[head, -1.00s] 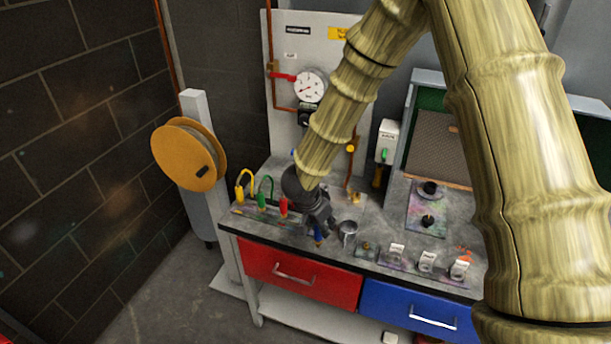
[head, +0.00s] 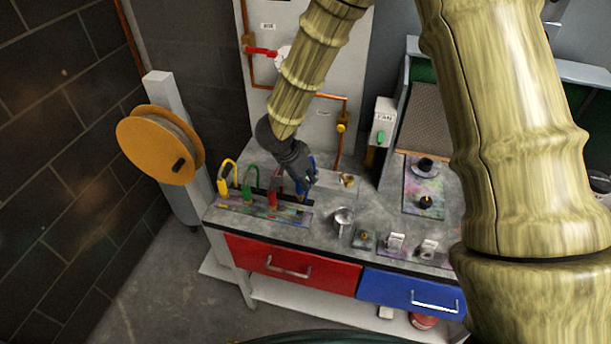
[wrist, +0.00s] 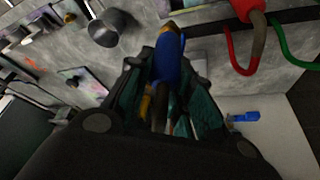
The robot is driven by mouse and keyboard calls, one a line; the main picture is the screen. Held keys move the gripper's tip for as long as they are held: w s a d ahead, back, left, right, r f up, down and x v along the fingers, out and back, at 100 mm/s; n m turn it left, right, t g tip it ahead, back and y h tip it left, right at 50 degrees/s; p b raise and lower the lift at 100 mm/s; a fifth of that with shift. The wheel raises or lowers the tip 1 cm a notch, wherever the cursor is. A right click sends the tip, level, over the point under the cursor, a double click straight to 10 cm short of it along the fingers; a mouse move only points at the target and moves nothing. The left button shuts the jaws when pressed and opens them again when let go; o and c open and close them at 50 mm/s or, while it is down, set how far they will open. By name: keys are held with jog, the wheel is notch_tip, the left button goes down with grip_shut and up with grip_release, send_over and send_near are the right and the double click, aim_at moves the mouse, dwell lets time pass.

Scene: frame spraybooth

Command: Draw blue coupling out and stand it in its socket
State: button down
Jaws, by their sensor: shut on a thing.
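The blue coupling (wrist: 168,62) is between the fingers of my gripper (wrist: 165,85) in the wrist view, with a brownish tip beyond them. In the head view my gripper (head: 300,178) is shut on it, and a small part of the blue coupling (head: 301,188) shows below the fingers. It is just right of the red coupling (head: 273,194); I cannot tell whether its tip touches anything. The red coupling (wrist: 245,10) also shows in the wrist view. I cannot make out which socket is the blue coupling's.
Green (head: 248,192) and yellow (head: 223,186) couplings with looped hoses stand left of the red one, behind a paint-stained strip (head: 262,212). A metal cup (head: 342,218) and a small brass fitting (head: 364,237) are to the right. A pipe panel (head: 340,70) rises behind.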

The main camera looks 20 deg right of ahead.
aim_at(303, 194)
jog(key=f+b, duration=0.5)
jog(key=shift+w+a, duration=0.15)
jog(key=shift+w, duration=0.05)
jog(key=shift+f+b, duration=0.3)
jog(key=shift+f, duration=0.9)
jog(key=shift+f, duration=0.55)
jog(key=c, duration=1.2)
grip_release()
jog(key=v, duration=1.2)
